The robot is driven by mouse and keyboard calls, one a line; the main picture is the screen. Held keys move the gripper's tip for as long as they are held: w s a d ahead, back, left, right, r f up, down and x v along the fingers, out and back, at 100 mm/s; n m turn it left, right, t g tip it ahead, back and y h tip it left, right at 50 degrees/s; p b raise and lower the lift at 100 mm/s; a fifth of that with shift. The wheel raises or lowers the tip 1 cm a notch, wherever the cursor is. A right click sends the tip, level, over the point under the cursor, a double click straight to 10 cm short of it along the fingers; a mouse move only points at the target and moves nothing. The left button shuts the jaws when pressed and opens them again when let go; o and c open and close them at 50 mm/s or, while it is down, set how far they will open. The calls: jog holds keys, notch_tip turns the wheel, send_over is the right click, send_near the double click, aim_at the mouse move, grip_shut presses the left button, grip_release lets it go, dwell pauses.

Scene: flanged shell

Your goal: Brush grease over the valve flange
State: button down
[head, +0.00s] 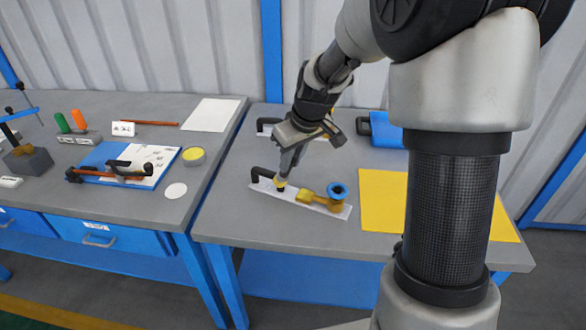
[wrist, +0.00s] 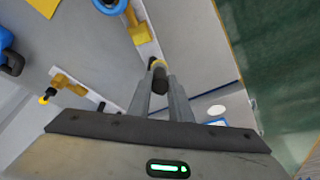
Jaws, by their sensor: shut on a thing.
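The brass valve (head: 313,197) lies on a white plate (head: 335,210) on the right bench. A blue ring (head: 337,189), apparently its flange, is at its right end. In the wrist view, the valve (wrist: 139,27) and blue ring (wrist: 110,4) show at the top. My gripper (head: 282,178) points down over the plate, left of the valve. In the wrist view, my gripper (wrist: 158,84) is shut on a short dark cylinder with a yellow band (wrist: 159,78), perhaps the brush. I cannot tell whether it touches the plate. A tin with yellow contents (head: 194,155) stands on the left bench.
A black clamp handle (head: 262,174) rises at the plate's left end. A second plate (head: 268,127) lies behind, partly hidden by my arm. A yellow mat (head: 382,200) covers the right side.

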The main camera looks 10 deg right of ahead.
jog(key=shift+r+p, duration=1.4)
jog(key=shift+r, duration=0.85)
